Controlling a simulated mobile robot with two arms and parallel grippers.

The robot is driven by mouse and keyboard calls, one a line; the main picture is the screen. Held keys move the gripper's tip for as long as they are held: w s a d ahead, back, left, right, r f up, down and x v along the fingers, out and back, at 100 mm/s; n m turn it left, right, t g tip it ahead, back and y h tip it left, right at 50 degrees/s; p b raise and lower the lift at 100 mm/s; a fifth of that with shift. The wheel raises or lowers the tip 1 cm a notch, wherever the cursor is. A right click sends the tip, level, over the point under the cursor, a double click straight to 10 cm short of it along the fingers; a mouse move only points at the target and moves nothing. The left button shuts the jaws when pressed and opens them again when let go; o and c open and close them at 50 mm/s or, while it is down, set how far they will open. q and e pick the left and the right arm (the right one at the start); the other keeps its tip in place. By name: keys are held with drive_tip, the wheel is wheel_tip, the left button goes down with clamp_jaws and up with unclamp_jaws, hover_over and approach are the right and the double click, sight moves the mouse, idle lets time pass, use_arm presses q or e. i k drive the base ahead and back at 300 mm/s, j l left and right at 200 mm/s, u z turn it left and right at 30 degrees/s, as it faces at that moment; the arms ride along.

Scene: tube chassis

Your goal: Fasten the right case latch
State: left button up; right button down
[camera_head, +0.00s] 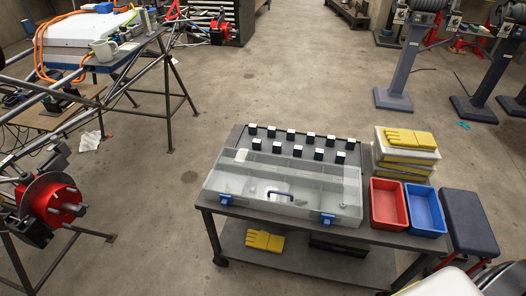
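A clear-lidded grey compartment case (255,208) lies on the dark grey cart top, its lid looking down. The right case latch (327,219) is a small blue tab on the front edge, right of the handle. The left latch (225,198) is a similar blue tab to the left. The latches are too small to tell whether they are fastened. Neither gripper is in view.
Small black blocks with white tops stand in two rows behind the case. Right of it are a red bin (389,205), a blue bin (426,211) and yellow gloves (410,139) on a stack. A dark padded stool (468,220) stands beside the cart. The tube chassis is left.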

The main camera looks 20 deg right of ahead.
sight(327, 219)
drive_tip(key=z, duration=1.3)
